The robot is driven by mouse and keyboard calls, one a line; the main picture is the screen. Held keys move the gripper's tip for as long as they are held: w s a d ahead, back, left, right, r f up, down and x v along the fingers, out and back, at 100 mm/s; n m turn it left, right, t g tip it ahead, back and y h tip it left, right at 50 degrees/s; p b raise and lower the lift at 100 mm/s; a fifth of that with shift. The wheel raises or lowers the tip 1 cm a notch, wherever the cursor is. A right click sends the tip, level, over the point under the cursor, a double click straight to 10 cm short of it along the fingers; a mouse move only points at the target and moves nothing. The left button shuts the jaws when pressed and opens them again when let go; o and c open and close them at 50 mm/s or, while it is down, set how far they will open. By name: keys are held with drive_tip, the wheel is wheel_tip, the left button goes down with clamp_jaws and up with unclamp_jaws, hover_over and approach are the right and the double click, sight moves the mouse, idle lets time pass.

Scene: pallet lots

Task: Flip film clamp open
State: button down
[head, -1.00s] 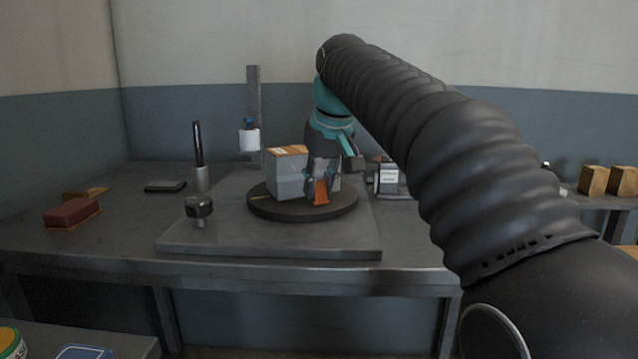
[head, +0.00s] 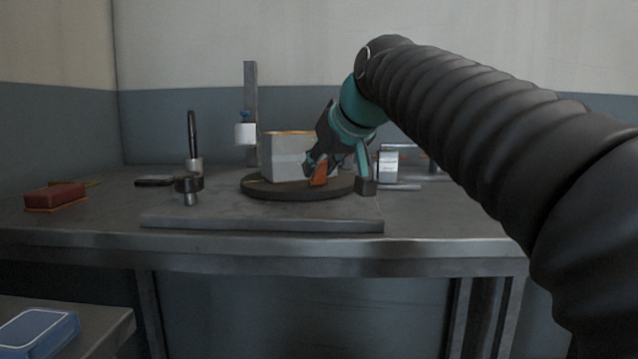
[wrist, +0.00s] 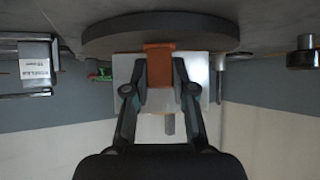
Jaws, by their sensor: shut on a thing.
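The film clamp (head: 319,176) is a small orange flap at the front of the round dark turntable (head: 290,190). It also shows in the wrist view (wrist: 159,60), between my fingertips. My gripper (head: 315,167) leans in from the upper right and is shut on the clamp, beside the pale box (head: 286,157) on the turntable. The gripper also shows in the wrist view (wrist: 160,82), a finger on each side of the orange flap. The clamp leans slightly in the head view. My fingers hide part of it, and its hinge cannot be made out.
A post (head: 251,95) with a white roll (head: 245,134) stands behind the turntable. A dark knob (head: 189,185) stands at the left and a red block (head: 55,196) farther left. A small white labelled object (head: 388,167) is at the right.

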drive_tip(key=shift+s+d+t+y, duration=0.1)
drive_tip(key=shift+s+t+y, duration=0.15)
drive_tip(key=shift+t, duration=0.25)
drive_tip(key=c, duration=1)
unclamp_jaws()
drive_tip(key=shift+o, duration=0.2)
drive_tip(key=v, duration=1.2)
drive_tip(key=shift+f, duration=0.2)
drive_tip(key=shift+d, duration=0.1)
